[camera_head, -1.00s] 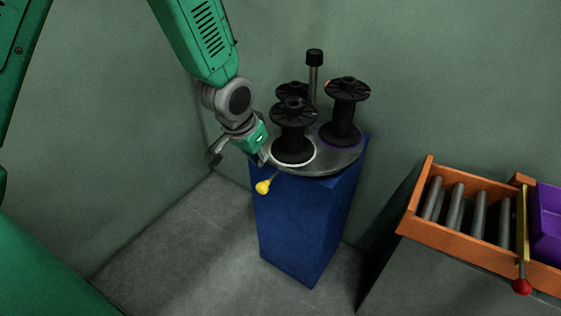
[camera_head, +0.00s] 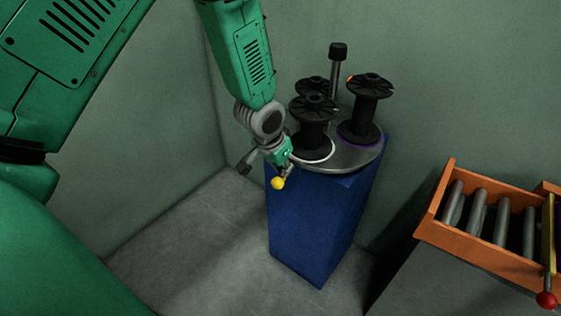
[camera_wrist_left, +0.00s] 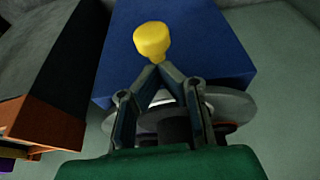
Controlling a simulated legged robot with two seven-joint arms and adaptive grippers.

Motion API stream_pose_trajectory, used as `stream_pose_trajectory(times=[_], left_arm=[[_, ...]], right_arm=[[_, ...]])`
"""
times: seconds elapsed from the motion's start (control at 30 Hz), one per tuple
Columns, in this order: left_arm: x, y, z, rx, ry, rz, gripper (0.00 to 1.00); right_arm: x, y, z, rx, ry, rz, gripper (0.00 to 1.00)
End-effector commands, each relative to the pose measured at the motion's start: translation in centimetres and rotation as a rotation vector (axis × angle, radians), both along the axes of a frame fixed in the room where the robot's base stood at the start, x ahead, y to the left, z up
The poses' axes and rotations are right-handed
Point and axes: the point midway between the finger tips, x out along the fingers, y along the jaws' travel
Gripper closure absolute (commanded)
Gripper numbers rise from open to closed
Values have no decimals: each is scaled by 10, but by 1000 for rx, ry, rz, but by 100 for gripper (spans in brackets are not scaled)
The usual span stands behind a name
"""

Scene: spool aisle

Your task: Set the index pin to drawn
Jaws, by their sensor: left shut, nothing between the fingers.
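The index pin shows as a yellow knob (camera_head: 278,183) at the upper front-left edge of the blue pedestal (camera_head: 318,225), below the round grey turntable (camera_head: 352,157). In the left wrist view the knob (camera_wrist_left: 152,40) is just beyond the fingertips, in front of the blue face. My left gripper (camera_head: 286,171) is shut and empty, its tips right by the knob; I cannot tell whether they touch it. In the wrist view the gripper's fingertips (camera_wrist_left: 157,73) meet. The pin's stem is hidden, so how far it sticks out cannot be told. My right gripper is not in view.
Black spools (camera_head: 313,125) and a black-topped post (camera_head: 336,70) stand on the turntable, close to my left wrist. An orange roller tray (camera_head: 470,241) with a red-knobbed yellow lever (camera_head: 547,270) is at the right. Walls are close behind; floor is clear at left.

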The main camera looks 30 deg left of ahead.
Motion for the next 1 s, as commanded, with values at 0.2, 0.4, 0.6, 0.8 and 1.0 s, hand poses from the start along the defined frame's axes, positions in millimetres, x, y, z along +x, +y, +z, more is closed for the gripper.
stream_pose_trajectory(times=[0.2,0.4,0.6,0.8,1.0], left_arm=[[4,-2,-12,2,-1,-2,100],[5,-3,-12,2,-1,-1,100],[-6,-1,-12,0,2,-1,100],[-35,2,-11,1,1,0,100],[-38,2,-13,1,1,-1,100]], right_arm=[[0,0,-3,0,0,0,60],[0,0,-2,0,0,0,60],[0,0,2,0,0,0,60],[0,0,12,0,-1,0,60],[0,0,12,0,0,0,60]])
